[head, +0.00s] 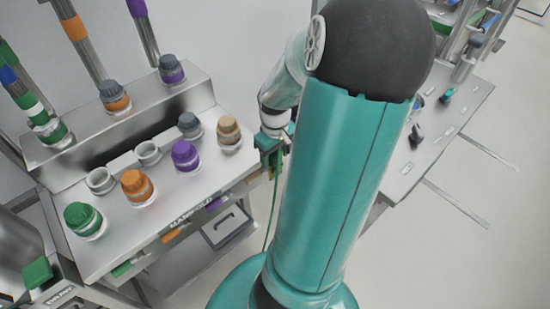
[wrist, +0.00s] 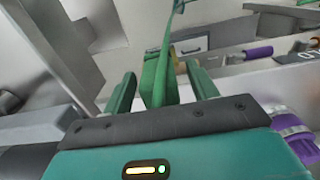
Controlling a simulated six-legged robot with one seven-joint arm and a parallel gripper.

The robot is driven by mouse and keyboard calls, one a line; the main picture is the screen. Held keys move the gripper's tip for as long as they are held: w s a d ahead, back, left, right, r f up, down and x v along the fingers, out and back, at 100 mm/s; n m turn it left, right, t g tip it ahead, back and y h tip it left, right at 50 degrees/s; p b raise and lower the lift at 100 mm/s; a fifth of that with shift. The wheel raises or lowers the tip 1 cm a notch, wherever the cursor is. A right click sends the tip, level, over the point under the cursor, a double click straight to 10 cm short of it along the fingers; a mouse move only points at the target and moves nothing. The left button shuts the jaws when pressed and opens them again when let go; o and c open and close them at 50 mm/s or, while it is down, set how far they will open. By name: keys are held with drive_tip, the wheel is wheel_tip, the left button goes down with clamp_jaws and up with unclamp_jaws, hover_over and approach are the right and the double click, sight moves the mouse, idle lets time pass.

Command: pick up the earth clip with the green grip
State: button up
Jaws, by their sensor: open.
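The green grip of the earth clip (wrist: 154,82) stands between my fingers in the wrist view, with a green strap or cable running up from it. My gripper (wrist: 160,78) is open, with one green finger on each side of the grip. A narrow gap shows on the left; on the right the grip is close to the finger, and I cannot tell if they touch. In the head view my gripper (head: 270,146) is at the right edge of the steel bench, partly hidden by my arm. A green cable (head: 274,195) hangs below it. The clip's jaws are not clearly visible.
The steel bench (head: 205,199) holds capped containers: green (head: 84,220), orange (head: 137,187), purple (head: 186,155) and others. A grey drawer or box (head: 229,226) is below its front edge. Another table (head: 455,115) with small tools is at right. Open floor lies at far right.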

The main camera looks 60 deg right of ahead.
drive_tip(key=shift+f, duration=0.15)
drive_tip(key=c, duration=1.2)
drive_tip(key=shift+c, duration=0.2)
drive_tip(key=shift+r, duration=0.3)
